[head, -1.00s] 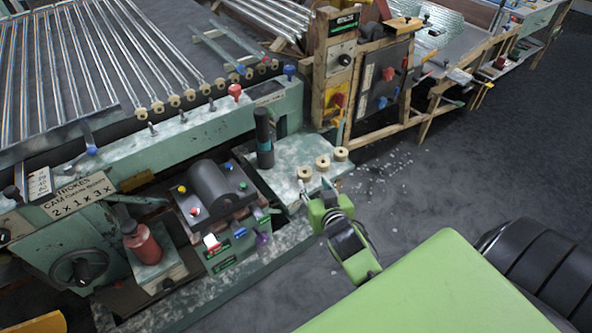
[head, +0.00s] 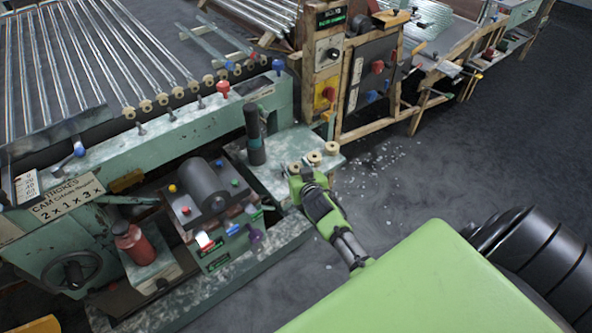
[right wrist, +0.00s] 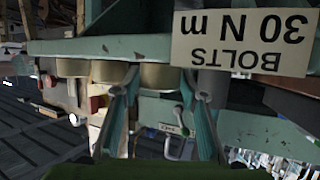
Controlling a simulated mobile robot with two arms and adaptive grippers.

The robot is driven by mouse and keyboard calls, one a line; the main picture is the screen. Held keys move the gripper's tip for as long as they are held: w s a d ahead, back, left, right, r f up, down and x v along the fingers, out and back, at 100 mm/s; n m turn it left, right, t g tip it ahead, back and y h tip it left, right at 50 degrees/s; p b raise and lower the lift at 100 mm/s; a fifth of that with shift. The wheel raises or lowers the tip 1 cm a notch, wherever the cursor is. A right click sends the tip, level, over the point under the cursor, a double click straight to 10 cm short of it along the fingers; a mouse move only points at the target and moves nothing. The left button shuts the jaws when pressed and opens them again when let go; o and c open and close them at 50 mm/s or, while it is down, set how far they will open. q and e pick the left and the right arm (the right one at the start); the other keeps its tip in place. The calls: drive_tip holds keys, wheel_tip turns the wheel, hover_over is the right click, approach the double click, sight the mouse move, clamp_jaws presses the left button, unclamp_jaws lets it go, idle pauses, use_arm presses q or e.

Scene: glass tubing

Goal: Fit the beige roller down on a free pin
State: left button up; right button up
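Three beige rollers stand on a pale green plate (head: 270,178): a near one (head: 295,167), a middle one (head: 314,157) and a far one (head: 331,148). My right gripper (head: 292,177) is at the near roller. In the right wrist view, which is upside down, its fingers (right wrist: 162,82) are spread, with one roller (right wrist: 158,76) between the tips; contact is unclear. Three bare dark pins stand on the green beam: left (head: 141,129), middle (head: 171,115) and right (head: 201,102). My left gripper is out of view.
A dark upright cylinder (head: 255,135) stands on the plate left of the rollers. A red knob (head: 223,87) and a blue knob (head: 278,66) rise from the beam. Several rollers (head: 161,100) line the glass tubes behind. A "BOLTS 30 N m" sign (right wrist: 245,42) shows close by.

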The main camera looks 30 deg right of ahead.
drive_tip(key=shift+w, duration=0.1)
drive_tip(key=c, duration=0.8)
drive_tip(key=shift+c, duration=0.2)
